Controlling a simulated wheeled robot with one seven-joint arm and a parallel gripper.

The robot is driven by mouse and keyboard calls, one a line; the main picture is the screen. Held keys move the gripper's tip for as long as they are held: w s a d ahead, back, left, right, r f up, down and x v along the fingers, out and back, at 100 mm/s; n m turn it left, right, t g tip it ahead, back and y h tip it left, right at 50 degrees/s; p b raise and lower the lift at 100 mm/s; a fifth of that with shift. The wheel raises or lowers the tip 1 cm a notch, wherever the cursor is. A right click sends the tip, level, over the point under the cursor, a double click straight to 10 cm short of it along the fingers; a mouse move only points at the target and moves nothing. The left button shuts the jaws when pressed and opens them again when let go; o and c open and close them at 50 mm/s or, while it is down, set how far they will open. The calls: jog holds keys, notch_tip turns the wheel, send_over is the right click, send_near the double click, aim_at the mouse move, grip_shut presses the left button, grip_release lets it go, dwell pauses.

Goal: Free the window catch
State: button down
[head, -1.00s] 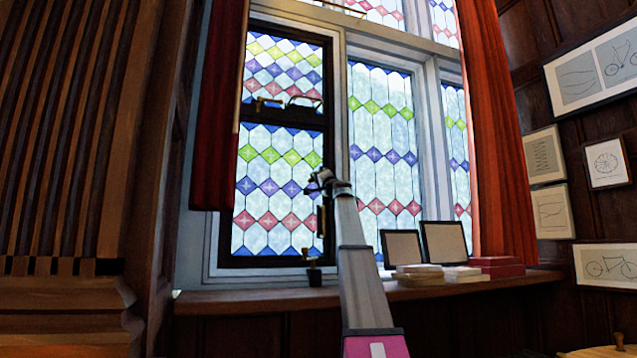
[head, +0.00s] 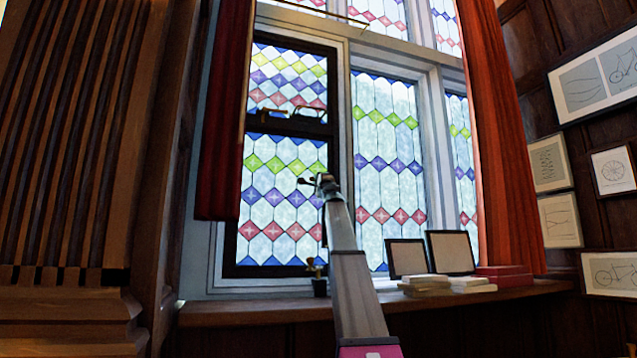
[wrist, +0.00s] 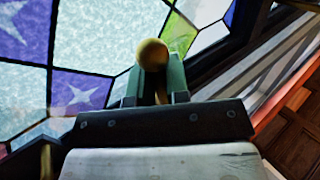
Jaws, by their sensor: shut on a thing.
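The window (head: 285,205) is a dark-framed leaded casement with coloured diamonds. My gripper (head: 310,183) is in front of its lower pane, near the right side of the frame. In the wrist view, my gripper (wrist: 155,88) has its two green fingers shut on a round brass knob (wrist: 152,54), with a thin brass stem between them. I cannot tell whether this knob belongs to the window catch. The rest of the fitting is hidden behind the fingers and arm. Brass fittings (head: 305,113) sit on the dark middle rail above.
A small dark pot-like object with a brass top (head: 319,280) stands on the wooden sill (head: 240,310). Two framed panels (head: 450,252), stacked books (head: 425,284) and red boxes (head: 505,273) are at the right. Red curtains (head: 222,120) hang at both sides.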

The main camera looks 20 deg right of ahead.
dwell(0.3)
jog(key=c, duration=1.1)
grip_release()
jog(key=v, duration=1.1)
jog(key=shift+d, duration=0.1)
